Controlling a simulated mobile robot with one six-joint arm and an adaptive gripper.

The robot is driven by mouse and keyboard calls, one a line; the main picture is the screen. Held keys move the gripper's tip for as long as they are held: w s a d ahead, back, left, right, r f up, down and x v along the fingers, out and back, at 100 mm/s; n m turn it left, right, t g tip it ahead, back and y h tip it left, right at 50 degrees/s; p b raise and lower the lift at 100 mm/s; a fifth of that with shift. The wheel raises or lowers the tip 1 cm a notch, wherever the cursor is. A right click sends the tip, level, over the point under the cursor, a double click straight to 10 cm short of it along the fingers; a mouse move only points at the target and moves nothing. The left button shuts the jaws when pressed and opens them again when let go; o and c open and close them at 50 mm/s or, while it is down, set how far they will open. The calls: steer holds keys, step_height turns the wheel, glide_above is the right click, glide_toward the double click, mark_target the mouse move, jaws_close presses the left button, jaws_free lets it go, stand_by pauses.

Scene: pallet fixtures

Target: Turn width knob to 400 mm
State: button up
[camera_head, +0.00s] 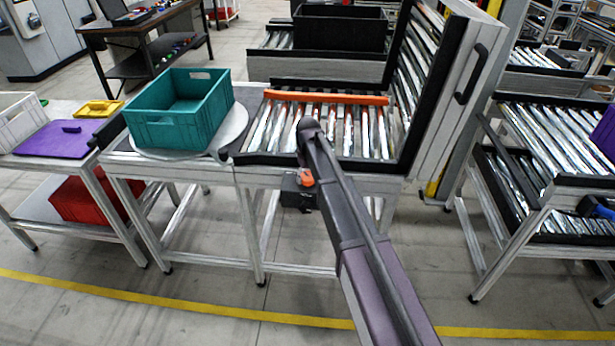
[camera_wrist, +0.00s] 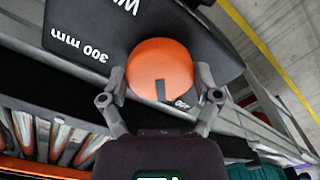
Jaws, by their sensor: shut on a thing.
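The width knob (camera_wrist: 160,66) is a round orange knob on a dark panel (camera_wrist: 80,25) in the wrist view. A dark mark shows on its lower edge. The panel reads "300 mm" at the left, with partly cut-off white lettering at the top; a small label near the right finger is too blurred to read. My gripper (camera_wrist: 160,85) has one finger on each side of the knob and is shut on it. In the head view the orange knob (camera_head: 306,177) shows on a dark box below the roller conveyor, beside my arm, which hides much of the gripper.
The roller conveyor (camera_head: 340,125) with an orange bar (camera_head: 325,97) lies above the box. A teal crate (camera_head: 180,110) stands on a round plate at the left. A tilted roller frame (camera_head: 440,90) stands at the right. The floor in front is clear.

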stand_by(0.4)
steer(key=o, duration=0.9)
steer(key=shift+o, duration=0.2)
steer(key=shift+m, duration=0.4)
